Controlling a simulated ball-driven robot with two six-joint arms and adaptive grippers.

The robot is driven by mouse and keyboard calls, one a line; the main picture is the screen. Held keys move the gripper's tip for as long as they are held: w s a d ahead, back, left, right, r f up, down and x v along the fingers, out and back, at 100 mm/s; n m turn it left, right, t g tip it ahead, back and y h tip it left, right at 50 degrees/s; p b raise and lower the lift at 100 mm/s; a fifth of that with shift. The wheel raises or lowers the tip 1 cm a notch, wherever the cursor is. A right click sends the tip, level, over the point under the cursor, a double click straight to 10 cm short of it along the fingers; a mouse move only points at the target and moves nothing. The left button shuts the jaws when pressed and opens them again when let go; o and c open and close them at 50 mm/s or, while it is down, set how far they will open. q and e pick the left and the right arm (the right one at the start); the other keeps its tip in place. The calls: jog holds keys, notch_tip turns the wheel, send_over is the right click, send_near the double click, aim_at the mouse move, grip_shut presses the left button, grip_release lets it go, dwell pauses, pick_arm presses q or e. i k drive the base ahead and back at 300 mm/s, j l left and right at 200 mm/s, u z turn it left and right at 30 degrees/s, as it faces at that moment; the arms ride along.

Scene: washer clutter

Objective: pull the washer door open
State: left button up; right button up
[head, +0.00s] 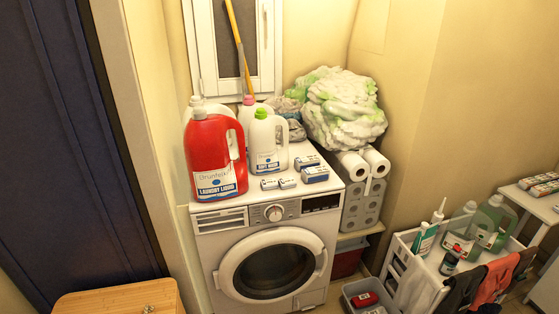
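The white washer (210,241) stands against the back wall in the middle of the head view. Its round door (227,268) has a wide white ring around dark glass (272,272) and looks shut. A handle-like piece (319,265) shows on the right side of the ring. The control panel with a round knob (274,213) runs above the door. Neither of my grippers is in view.
A red detergent jug (213,155), white bottles (268,145) and small boxes (314,174) crowd the washer top. Paper rolls (361,204) and a grey bin (368,294) stand to its right, beside a white cart (434,277). A wooden top (118,299) is at lower left.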

aim_at(227, 278)
jog(key=i+l, duration=0.35)
jog(key=i, duration=0.15)
jog(key=i+l, duration=0.4)
jog(key=i, duration=0.15)
